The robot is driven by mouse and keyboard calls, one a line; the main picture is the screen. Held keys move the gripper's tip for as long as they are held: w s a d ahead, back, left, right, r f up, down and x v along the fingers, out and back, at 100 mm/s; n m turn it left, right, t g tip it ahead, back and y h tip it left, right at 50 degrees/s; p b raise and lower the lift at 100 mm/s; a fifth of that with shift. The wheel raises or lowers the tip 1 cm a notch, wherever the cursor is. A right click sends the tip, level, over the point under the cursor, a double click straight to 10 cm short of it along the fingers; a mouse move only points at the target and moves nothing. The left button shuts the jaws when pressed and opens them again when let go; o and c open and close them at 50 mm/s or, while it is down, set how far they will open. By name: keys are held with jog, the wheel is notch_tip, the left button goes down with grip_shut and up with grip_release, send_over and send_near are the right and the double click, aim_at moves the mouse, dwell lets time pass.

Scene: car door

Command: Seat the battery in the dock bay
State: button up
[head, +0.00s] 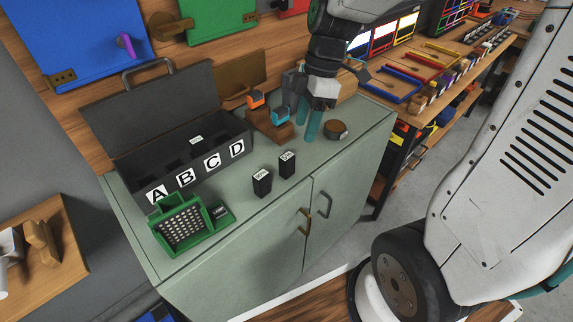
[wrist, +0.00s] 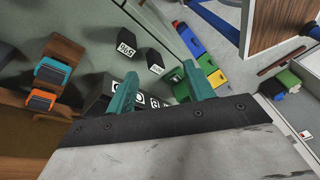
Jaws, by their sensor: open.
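Two small black blocks with white labels, which look like batteries, stand upright on the green cabinet top, one left (head: 262,186) and one right (head: 287,166). They also show in the wrist view (wrist: 127,50) (wrist: 155,62). Behind them is an open black case (head: 170,176) with front labels A, B, C and D; a white label (head: 196,140) shows inside it. I cannot tell which part is the dock bay. My gripper (head: 308,132) has teal fingers, open and empty, above the cabinet's back right, apart from the blocks. Its fingers also show in the wrist view (wrist: 158,72).
A green stand with a perforated panel (head: 182,228) is at the cabinet's front left. A wooden rack (head: 268,124) with orange and blue pieces stands just left of my gripper. A round brown object (head: 336,130) is to its right. The front right of the top is clear.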

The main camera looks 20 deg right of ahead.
aim_at(288, 156)
jog(key=w+f+n, duration=0.2)
jog(key=f, duration=0.3)
jog(key=w+a+f+n+y, duration=0.1)
jog(key=f+n, duration=0.1)
jog(key=f, duration=0.3)
jog(key=w+a+f+n, duration=0.1)
jog(key=w+f+n, duration=0.1)
jog(key=f, duration=0.3)
jog(key=shift+w+f+n+g+y, duration=0.3)
jog(key=shift+w+f+n, duration=0.05)
jog(key=shift+n, duration=0.05)
jog(key=shift+c, duration=0.3)
grip_shut()
jog(key=shift+r, duration=0.1)
